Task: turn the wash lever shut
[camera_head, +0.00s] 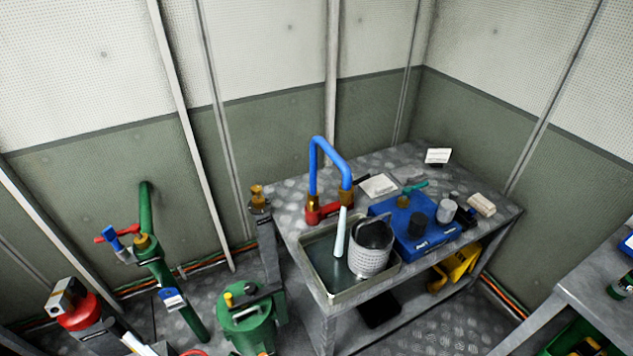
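I cannot tell for certain which part is the wash lever. On the metal bench a blue arched pipe (329,145) rises from a red block (322,213) with brass fittings, behind a shallow wash tray (345,296). A pale, slim bar (341,235) stands slightly tilted in front of the red block, over the tray; whether it is joined to the block is unclear. A mesh basket (369,258) with a dark content sits in the tray. At the left, a green standing pipe (146,200) carries a red and blue handle (112,235). My gripper does not show.
The metal bench (290,218) holds a blue case (412,240), small jars and a white pad (379,186). A green canister (248,320) stands left of the bench, and a red-topped unit (78,312) farther left. Another bench (600,295) is at the right edge. Floor shows between the benches.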

